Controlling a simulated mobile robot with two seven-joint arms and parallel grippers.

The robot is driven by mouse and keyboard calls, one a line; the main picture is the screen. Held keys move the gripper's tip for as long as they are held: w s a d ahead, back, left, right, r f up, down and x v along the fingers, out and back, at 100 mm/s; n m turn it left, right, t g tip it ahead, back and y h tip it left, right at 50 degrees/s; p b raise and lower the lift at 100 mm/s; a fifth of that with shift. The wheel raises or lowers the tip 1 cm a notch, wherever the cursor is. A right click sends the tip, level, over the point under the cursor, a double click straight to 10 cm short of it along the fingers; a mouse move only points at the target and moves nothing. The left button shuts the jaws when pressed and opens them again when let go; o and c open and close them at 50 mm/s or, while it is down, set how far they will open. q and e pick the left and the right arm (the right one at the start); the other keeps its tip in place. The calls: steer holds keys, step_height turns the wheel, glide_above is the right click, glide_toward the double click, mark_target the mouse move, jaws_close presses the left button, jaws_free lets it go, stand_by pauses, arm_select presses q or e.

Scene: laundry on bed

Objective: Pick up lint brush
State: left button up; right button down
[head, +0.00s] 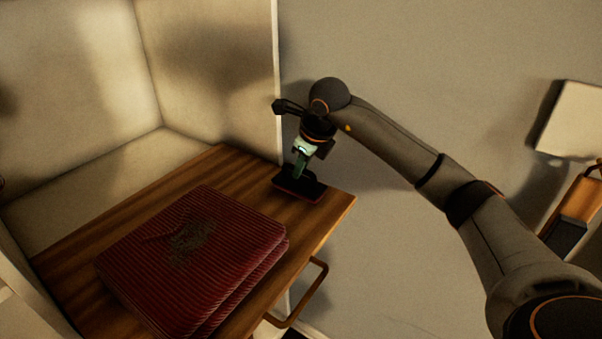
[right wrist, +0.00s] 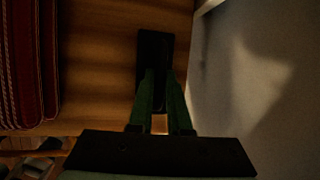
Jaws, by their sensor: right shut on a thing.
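The lint brush (head: 311,190) is a dark, flat piece with a reddish edge at the far right corner of the wooden tabletop. It also shows in the right wrist view (right wrist: 155,47) as a dark oblong between and beyond the fingertips. My right gripper (head: 299,174) points down from above and is shut on the lint brush. Its green fingers (right wrist: 161,88) show in the wrist view and hide part of the brush. I cannot tell whether the brush touches the wood or is slightly raised. My left gripper is not in view.
A folded red striped cloth (head: 225,230) with a grey patch of lint lies on the wooden tabletop (head: 75,260). A pale wall panel (head: 205,60) stands behind. A handle (head: 308,300) sticks out below the right edge. A wooden piece with a white top (head: 572,120) is far right.

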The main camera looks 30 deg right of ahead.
steer(key=s+a+r, duration=0.2)
steer(key=s+r, duration=0.4)
steer(key=s+a+r+b, duration=0.1)
steer(key=s+a+r, duration=0.1)
steer(key=s+r, duration=0.3)
steer(key=shift+s+a+r, duration=0.3)
steer(key=shift+s+r, duration=0.1)
steer(key=shift+s, duration=0.75)
steer(key=c, duration=1.4)
jaws_free()
jaws_close()
